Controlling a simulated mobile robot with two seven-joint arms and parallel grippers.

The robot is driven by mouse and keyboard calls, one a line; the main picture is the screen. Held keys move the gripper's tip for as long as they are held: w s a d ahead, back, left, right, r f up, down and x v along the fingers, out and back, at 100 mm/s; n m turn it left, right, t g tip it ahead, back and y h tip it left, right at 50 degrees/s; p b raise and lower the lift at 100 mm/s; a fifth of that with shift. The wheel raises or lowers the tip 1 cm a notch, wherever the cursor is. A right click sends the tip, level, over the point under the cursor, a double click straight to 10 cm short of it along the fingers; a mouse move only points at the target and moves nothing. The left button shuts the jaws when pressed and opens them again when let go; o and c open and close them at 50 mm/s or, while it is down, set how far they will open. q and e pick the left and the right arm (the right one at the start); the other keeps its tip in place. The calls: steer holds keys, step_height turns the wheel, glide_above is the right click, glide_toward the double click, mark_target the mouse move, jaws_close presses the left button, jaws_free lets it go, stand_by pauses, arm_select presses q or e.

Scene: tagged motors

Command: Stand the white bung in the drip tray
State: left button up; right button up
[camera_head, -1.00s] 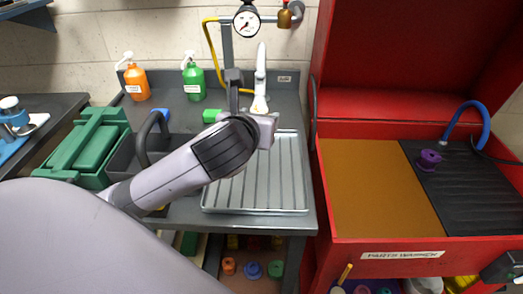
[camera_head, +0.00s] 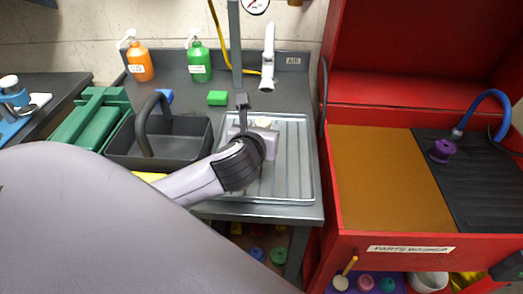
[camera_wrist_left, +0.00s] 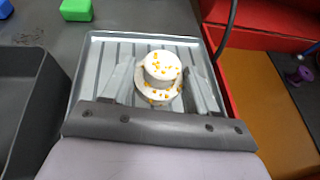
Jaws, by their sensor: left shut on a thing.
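The white bung (camera_wrist_left: 160,72), a stepped round plug with yellow-orange specks, sits between the fingers of my left gripper (camera_wrist_left: 162,90) in the left wrist view. The gripper is shut on it. In the head view my left gripper (camera_head: 258,130) is over the drip tray (camera_head: 298,160), and the pale top of the bung (camera_head: 263,122) shows between the fingers. The drip tray is a ribbed grey metal tray with a raised rim. The bung looks upright over its ribs; I cannot tell whether its base touches them.
A dark basin (camera_head: 195,140) with a black arched handle is left of the tray. The red parts washer (camera_head: 333,185) borders the right. The tray's right side is clear.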

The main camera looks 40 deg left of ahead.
arm_select(q)
steer(key=shift+f+b, duration=0.45)
steer(key=shift+f, duration=2.35)
steer(key=shift+f, duration=0.1)
steer(key=o, duration=1.3)
steer(key=shift+f, duration=0.1)
steer(key=shift+o, duration=0.2)
steer(key=v, duration=1.2)
steer(key=shift+p, duration=0.4)
